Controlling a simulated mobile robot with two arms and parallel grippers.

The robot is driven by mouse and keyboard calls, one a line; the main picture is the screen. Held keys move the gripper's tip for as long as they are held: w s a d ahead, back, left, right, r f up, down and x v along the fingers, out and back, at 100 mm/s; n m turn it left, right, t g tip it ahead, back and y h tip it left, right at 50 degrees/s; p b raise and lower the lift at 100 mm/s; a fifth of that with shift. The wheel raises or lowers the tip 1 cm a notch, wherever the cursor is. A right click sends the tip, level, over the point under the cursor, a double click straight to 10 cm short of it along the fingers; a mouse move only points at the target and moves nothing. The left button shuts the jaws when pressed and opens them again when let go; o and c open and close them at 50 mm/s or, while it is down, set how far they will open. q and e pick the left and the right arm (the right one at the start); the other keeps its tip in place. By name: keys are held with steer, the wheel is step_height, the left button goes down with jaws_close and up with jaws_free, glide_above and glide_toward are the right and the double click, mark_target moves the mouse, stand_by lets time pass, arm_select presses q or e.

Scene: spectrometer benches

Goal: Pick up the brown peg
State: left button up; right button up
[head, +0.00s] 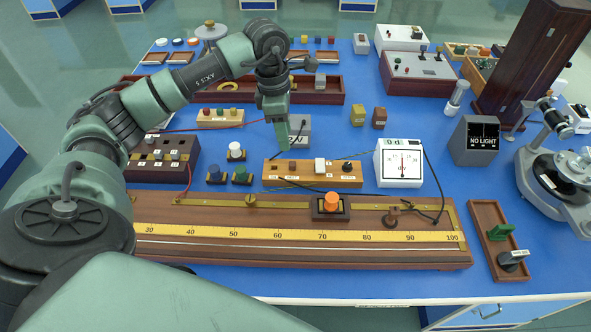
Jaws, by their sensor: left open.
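A long tan wooden board (270,180) lies mid-bench with a small brown peg-like piece (293,166) standing near its left end. A white block (320,165) and a black knob (347,167) are to its right on the board. A separate brown block (379,118) stands farther back beside a yellow block (358,113); I cannot tell for certain which brown piece is the peg. My left gripper (282,143) is open and points down, just behind and slightly left of the board's brown piece in the picture. Nothing shows in its jaws. My right gripper is out of view.
A grey box (297,132) stands close by the gripper. A white meter (398,163) is right of the board. In front is a long wooden rule (290,236) with an orange-knobbed slider (331,203). Loose wires run around the board.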

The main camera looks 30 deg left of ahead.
mark_target(292, 163)
arm_select(q)
steer(key=f, duration=0.3)
steer(key=w+f, duration=0.1)
steer(key=f, duration=0.2)
steer(key=d+f, duration=0.1)
steer(key=f, duration=0.3)
steer(key=shift+w, duration=0.2)
steer(key=shift+f, duration=0.5)
jaws_close()
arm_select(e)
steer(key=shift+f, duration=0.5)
